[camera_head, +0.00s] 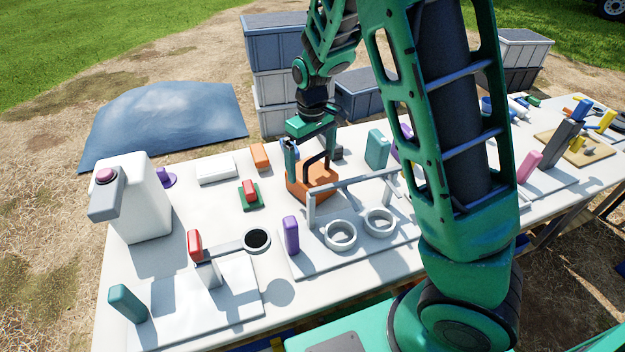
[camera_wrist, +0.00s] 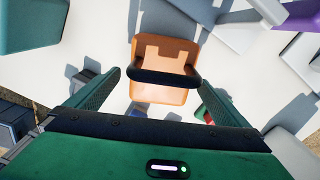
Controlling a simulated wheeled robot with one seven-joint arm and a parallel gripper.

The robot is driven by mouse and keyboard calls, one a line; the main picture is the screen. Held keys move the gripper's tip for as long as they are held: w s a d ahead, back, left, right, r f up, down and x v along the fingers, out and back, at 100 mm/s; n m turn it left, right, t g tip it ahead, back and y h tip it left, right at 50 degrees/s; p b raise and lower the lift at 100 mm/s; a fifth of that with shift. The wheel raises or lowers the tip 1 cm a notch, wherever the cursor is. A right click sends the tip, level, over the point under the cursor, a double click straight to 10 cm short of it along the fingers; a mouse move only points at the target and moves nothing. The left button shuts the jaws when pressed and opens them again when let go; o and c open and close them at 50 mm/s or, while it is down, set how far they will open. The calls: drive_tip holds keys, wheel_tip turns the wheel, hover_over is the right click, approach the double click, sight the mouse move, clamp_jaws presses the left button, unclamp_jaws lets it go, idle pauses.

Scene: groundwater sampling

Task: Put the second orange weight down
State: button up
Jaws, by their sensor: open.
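An orange weight (camera_head: 309,184) with a dark arched handle sits on the white table (camera_head: 215,205), just behind a grey rail frame. It appears to rest on the table top. My gripper (camera_head: 310,156) is directly above it, pointing down, with its fingers apart. In the wrist view, the weight (camera_wrist: 165,52) and its dark handle lie between the two open green fingers of my gripper (camera_wrist: 160,80), with gaps on both sides. The fingers do not clearly touch it. No other large orange weight can be made out; my arm hides part of the table.
The grey rail frame (camera_head: 350,185) with two rings stands close in front of the weight. A red block on a green base (camera_head: 249,195), a small orange block (camera_head: 260,156) and a teal block (camera_head: 377,149) stand nearby. A white dispenser (camera_head: 140,195) stands at the left.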

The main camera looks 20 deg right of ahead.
sight(311, 171)
drive_tip(key=shift+s+a+f, duration=0.1)
drive_tip(key=shift+s+f, duration=0.05)
drive_tip(key=shift+f, duration=2.2)
drive_tip(key=shift+c, duration=0.3)
drive_tip(key=shift+r, duration=0.1)
drive_tip(key=c, duration=1.9)
